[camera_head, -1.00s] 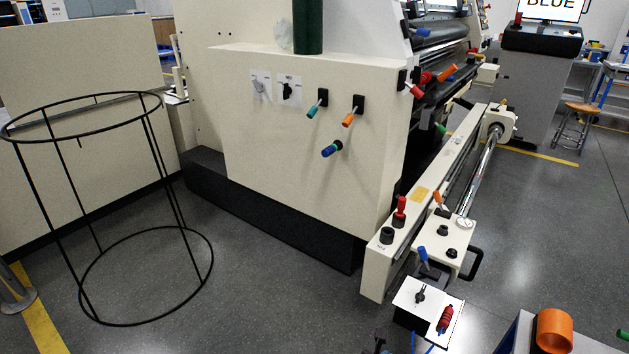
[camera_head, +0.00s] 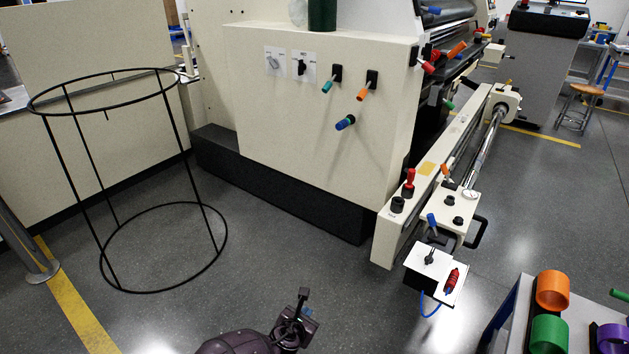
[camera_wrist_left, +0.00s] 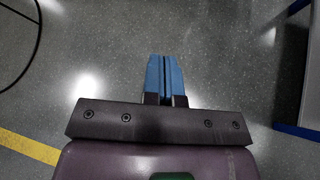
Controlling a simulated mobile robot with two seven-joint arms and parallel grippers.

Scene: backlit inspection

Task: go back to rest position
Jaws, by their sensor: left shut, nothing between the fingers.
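My left gripper (camera_head: 303,308) shows at the bottom middle of the head view, above open floor and in front of the cream machine (camera_head: 310,130). In the left wrist view its two blue fingers (camera_wrist_left: 165,75) are together, with nothing between them and only grey floor beyond. My right gripper is in neither current view.
A black wire ring stand (camera_head: 165,205) is on the floor at left. A white control box (camera_head: 437,272) with a red knob hangs by the machine's rail. A table with orange (camera_head: 552,290) and green (camera_head: 549,334) rings is at lower right. The floor (camera_head: 290,270) between is clear.

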